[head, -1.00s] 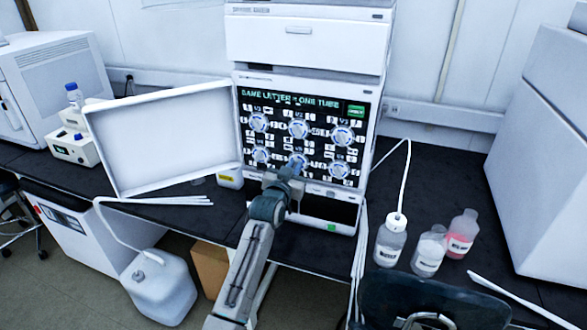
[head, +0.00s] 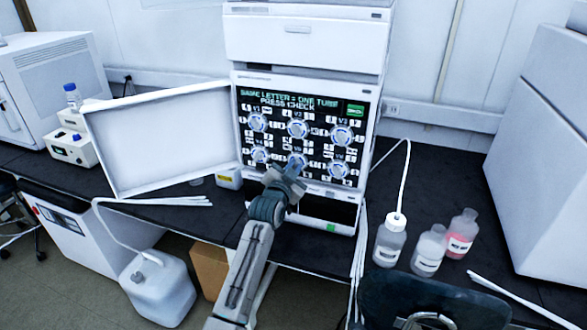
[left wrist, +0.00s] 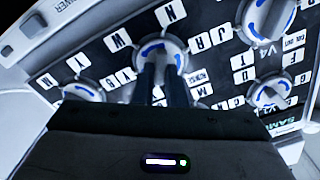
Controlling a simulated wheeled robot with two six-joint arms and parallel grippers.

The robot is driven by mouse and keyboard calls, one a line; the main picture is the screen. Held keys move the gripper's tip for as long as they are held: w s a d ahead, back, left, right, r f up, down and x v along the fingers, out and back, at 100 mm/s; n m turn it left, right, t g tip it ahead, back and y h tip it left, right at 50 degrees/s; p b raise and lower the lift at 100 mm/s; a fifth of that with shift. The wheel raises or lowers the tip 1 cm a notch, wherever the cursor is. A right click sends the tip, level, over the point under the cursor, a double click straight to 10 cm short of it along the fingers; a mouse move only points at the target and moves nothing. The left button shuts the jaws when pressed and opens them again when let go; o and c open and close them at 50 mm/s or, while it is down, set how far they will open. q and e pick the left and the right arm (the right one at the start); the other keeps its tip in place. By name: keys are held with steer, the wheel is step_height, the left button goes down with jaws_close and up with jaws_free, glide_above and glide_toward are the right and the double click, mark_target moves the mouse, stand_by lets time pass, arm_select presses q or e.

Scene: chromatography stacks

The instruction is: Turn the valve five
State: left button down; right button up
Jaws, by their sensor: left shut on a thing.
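The valve panel (head: 275,138) is a black face with six round white knobs in two rows, set in a white instrument. The middle knob of the lower row, valve five (head: 297,160), is partly hidden by my left gripper (head: 292,171). In the left wrist view my left gripper (left wrist: 162,86) has its dark fingers closed on this white knob (left wrist: 160,50) with blue arcs. Letter labels surround the knob. The screen text at the panel's top reads "SAME LETTER = ONE TUBE" and "PRESS CHECK", with a green button (head: 355,110) at its right. My right gripper is out of view.
An open white door (head: 165,140) stands left of the panel. Bottles with clear contents (head: 390,245) and pink liquid (head: 461,236) stand on the black bench at the right. A white jug (head: 157,290) is on the floor. A large white instrument (head: 545,150) bounds the right side.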

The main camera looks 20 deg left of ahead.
arm_select(q)
steer(key=c, duration=1.5)
jaws_free()
steer(key=s+b, duration=0.2)
steer(key=s, duration=0.8)
steer(key=shift+s+a+b, duration=0.15)
steer(key=shift+s+b, duration=0.25)
